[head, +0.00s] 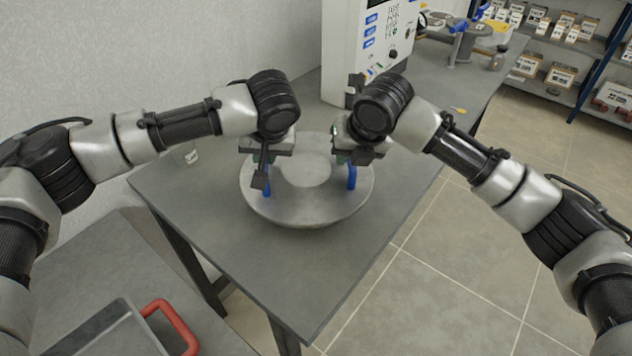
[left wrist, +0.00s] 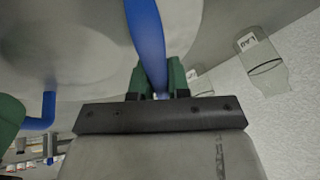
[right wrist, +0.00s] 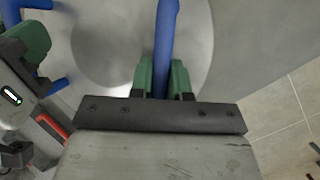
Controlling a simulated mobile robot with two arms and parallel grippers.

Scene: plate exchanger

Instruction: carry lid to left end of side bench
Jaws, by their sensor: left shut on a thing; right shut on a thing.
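The lid (head: 308,206) is a round grey metal disc with two blue handles, at the left end of the grey bench in the head view. I cannot tell whether it rests on the bench top or hangs just above it. My left gripper (head: 266,184) is shut on the left blue handle, which shows between its green fingertips in the left wrist view (left wrist: 148,50). My right gripper (head: 351,172) is shut on the right blue handle, seen between its green pads in the right wrist view (right wrist: 163,50).
The side bench (head: 270,270) has bare top in front of the lid. A white control box (head: 362,50) stands behind it. A clear labelled bottle (left wrist: 262,66) stands near the wall. A lower surface with a red handle (head: 172,325) is at bottom left. Floor is open at right.

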